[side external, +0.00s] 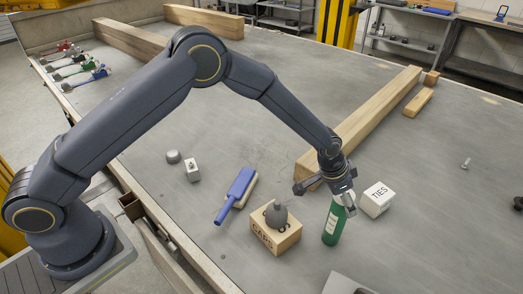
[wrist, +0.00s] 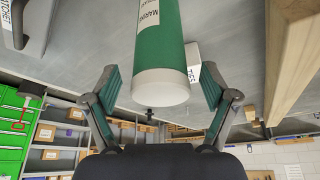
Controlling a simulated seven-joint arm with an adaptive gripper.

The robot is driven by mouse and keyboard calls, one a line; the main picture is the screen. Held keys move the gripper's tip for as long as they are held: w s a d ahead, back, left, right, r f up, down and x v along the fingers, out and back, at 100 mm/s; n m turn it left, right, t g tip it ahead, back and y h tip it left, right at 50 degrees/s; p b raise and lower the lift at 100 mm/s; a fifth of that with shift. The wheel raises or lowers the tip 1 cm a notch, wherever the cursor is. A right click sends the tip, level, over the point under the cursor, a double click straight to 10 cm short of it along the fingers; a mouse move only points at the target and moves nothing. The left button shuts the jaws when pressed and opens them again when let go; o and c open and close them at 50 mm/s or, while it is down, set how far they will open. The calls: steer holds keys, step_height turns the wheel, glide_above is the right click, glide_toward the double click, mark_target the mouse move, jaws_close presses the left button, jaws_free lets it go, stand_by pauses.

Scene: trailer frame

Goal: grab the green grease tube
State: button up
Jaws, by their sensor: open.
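The green grease tube (side external: 332,224) stands upright on the grey table in the side view, its upper end partly hidden by my gripper. In the wrist view the tube (wrist: 160,52) shows a white end and a white label, and it lies between my two spread fingers. My gripper (side external: 326,192) is open at the top of the tube in the side view, with one finger to each side. It also shows open in the wrist view (wrist: 160,82), with gaps between both fingers and the tube.
A white TIES box (side external: 377,198) stands close to the tube's right. A wooden CAPS box (side external: 274,238) with a dark grey object on top (side external: 276,213) is to its left. A long timber beam (side external: 365,120) lies behind. A blue-handled brush (side external: 237,193) lies further left.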

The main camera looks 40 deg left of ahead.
steer(key=x, duration=0.3)
steer(key=shift+w+f, duration=0.1)
steer(key=shift+f, duration=0.1)
steer(key=shift+c, duration=0.3)
jaws_close()
steer(key=shift+r, duration=0.1)
